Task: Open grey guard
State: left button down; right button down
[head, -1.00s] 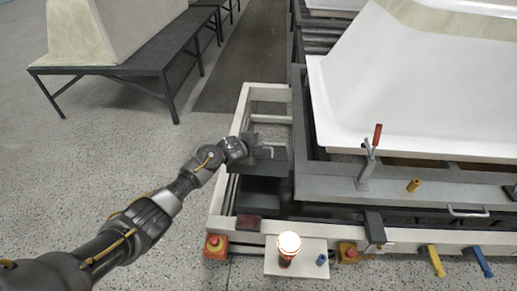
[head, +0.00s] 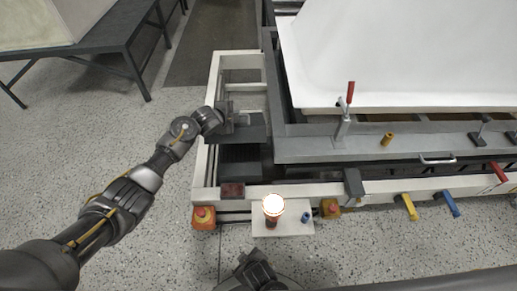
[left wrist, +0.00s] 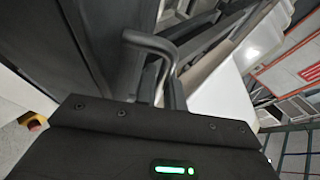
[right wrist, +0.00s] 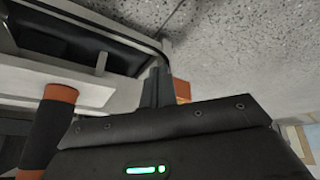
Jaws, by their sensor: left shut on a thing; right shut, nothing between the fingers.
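The grey guard (head: 256,132) appears as a flat dark plate inside the left end of the white machine frame. My left gripper (head: 236,119) is at its left part, in from the left. In the left wrist view a dark bent bar handle (left wrist: 150,42) runs down to my left fingers (left wrist: 165,92), which are shut on it. The fingers partly hide the handle. My right gripper (right wrist: 155,88) is shut and empty in the right wrist view. Part of my right arm shows at the bottom of the head view, in front of the machine.
A lit lamp (head: 272,212) stands on a white front shelf (head: 292,226). A white tub shell (head: 390,60) lies on the machine. Speckled floor at left is clear.

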jog(key=w+a+r+n+t, duration=0.1)
jog(key=w+a+r+n, duration=0.15)
jog(key=a+r, duration=0.3)
jog(key=w+d+r+n+t+h, duration=0.2)
jog(key=w+d+r+n+t, duration=0.3)
jog(key=w+r+n, duration=0.55)
jog(key=w+d+r+n+t+h, duration=0.1)
jog(key=w+d+r+n+t, duration=0.2)
jog(key=w+d+r+n, duration=0.7)
jog(key=w+a+f+n, duration=0.3)
jog(key=w+f, duration=0.3)
jog(key=w, duration=0.4)
jog(key=shift+f+n, duration=0.2)
jog(key=shift+n, duration=0.1)
jog(key=shift+w+a+r, duration=0.1)
